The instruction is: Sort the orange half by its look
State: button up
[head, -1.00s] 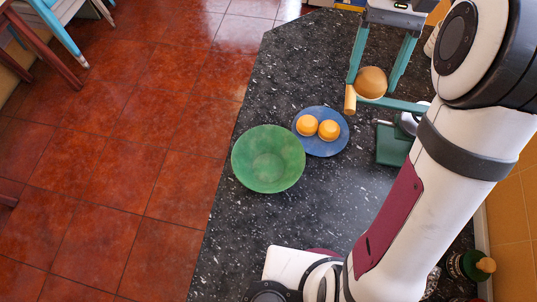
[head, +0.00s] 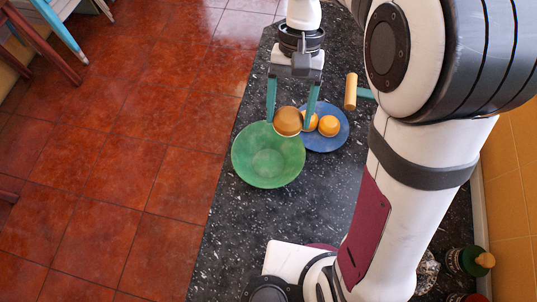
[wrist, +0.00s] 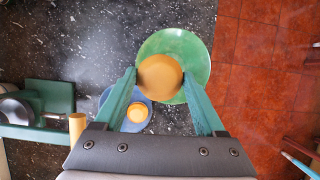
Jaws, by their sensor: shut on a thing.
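My gripper (head: 289,121) is shut on an orange half (head: 288,120), one finger on each side. It holds the half above the far right part of the green bowl (head: 250,172), close to the blue plate. The held half looks duller and browner than the two orange halves (head: 329,125) on the blue plate (head: 326,145). In the wrist view the held orange half (wrist: 160,78) overlaps the green bowl (wrist: 190,46). One orange half on the plate (wrist: 138,112) shows there below it; my left finger hides part of the plate. The bowl looks empty where visible.
A tan cylinder (head: 350,92) lies on the dark speckled counter right of the plate, by a teal bar. A dark green object (wrist: 52,95) lies at the left in the wrist view. The counter's left edge drops to a red tiled floor (head: 120,180).

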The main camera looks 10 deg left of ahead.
jog(key=shift+s+a+f, duration=0.85)
jog(key=shift+a+f, duration=0.05)
jog(key=shift+f, duration=2.8)
jog(key=o, duration=1.3)
jog(key=shift+o, duration=0.2)
jog(key=shift+w+r, duration=0.1)
send_near(279, 115)
jog(key=shift+w+f, duration=0.7)
jog(key=shift+f, duration=0.2)
